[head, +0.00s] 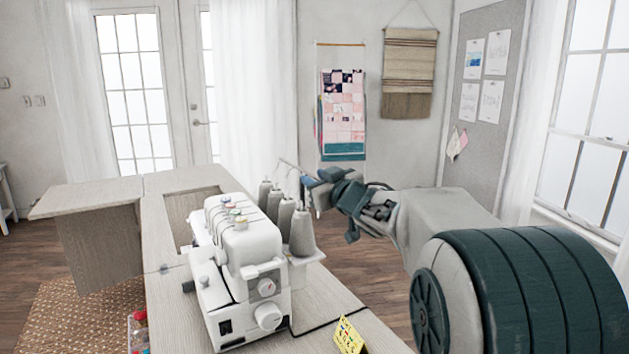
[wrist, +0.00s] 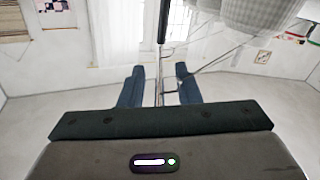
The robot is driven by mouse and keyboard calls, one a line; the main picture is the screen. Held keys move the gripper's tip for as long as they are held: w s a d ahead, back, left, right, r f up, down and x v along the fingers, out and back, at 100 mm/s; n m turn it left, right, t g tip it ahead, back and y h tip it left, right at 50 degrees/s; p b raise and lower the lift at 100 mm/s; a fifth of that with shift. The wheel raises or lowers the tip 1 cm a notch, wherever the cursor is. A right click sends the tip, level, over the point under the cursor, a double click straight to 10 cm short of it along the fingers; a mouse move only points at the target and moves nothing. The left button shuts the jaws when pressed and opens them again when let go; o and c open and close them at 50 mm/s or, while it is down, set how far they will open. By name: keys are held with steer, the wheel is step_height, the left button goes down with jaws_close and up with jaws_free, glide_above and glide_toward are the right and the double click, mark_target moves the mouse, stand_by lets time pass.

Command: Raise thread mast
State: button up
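The white sewing machine (head: 238,255) stands on the cabinet top, with several grey thread cones (head: 302,232) behind it. The thread mast's thin top bar (head: 291,165) shows above the cones, its right end close to my gripper (head: 314,188). In the wrist view the mast (wrist: 162,27) is a thin post with a dark upper section, running between the two blue fingers of my gripper (wrist: 159,86). The fingers are apart, with visible space on both sides of the post. Thin guide wires cross near the right finger. The mast's lower part is hidden in the head view.
The pale wooden cabinet top (head: 172,310) carries a yellow card (head: 348,336) near its front edge. A raised leaf (head: 85,200) extends at left. Cones also hang close at the wrist view's upper right (wrist: 238,14). Floor to the right of the cabinet looks clear.

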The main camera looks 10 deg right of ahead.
steer(key=shift+w+a, duration=0.1)
steer(key=shift+w, duration=0.25)
jaws_close()
steer(key=shift+r, duration=0.15)
step_height(320, 180, up, 19)
steer(key=p, duration=1.9)
steer(key=shift+r, duration=0.2)
jaws_free()
steer(key=shift+r, duration=0.1)
